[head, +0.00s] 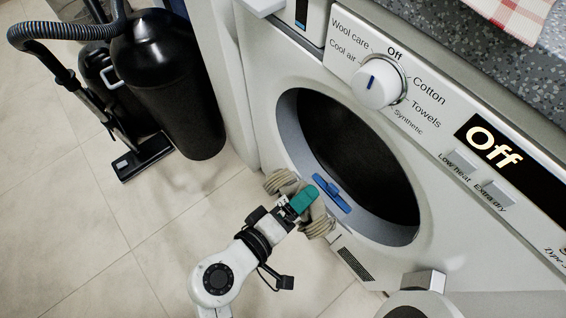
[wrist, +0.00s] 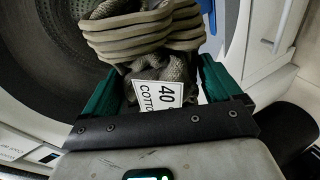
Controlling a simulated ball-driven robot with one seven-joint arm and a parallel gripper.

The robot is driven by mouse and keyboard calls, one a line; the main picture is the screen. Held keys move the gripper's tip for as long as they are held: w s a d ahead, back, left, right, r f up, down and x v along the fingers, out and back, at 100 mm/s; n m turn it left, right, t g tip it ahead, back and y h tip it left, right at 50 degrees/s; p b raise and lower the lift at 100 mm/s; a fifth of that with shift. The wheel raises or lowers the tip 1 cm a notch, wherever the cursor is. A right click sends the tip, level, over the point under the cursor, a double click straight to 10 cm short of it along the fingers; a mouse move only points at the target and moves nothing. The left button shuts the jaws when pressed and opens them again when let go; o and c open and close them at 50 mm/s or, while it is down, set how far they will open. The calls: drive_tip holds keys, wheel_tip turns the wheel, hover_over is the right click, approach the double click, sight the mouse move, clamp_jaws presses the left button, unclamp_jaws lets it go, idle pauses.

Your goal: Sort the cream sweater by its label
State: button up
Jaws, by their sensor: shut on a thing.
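My gripper (head: 305,201) has teal fingers and is shut on the cream sweater (head: 318,224), which is bunched up just in front of the lower edge of the dryer's round opening. Folds stick out on both sides of the fingers. In the wrist view the ribbed, greyish-cream sweater (wrist: 140,32) sits between the two teal fingers.
A blue tab (head: 331,193) sits on the opening's lower rim, beside the gripper. The dial (head: 378,84) has Cotton, Towels, Synthetic, Wool care and Cool air around it. The display (head: 495,146) reads "Off". A black vacuum cleaner (head: 170,85) stands at left. Tiled floor lies clear at lower left.

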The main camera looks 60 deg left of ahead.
drive_tip(key=d+b+x, duration=0.1)
drive_tip(key=b+x, duration=0.3)
drive_tip(key=x, duration=1.1)
drive_tip(key=w+d+b+x, duration=0.1)
drive_tip(key=b+x, duration=0.3)
drive_tip(key=x, duration=1)
drive_tip(key=shift+w+d+r, duration=0.2)
drive_tip(key=shift+w+d, duration=0.4)
drive_tip(key=o, duration=1)
drive_tip(key=shift+c, duration=0.2)
drive_tip(key=shift+s, duration=0.1)
drive_tip(key=p+v, duration=0.5)
drive_tip(key=v, duration=0.5)
drive_tip(key=shift+s, duration=0.3)
drive_tip(key=shift+d, duration=0.1)
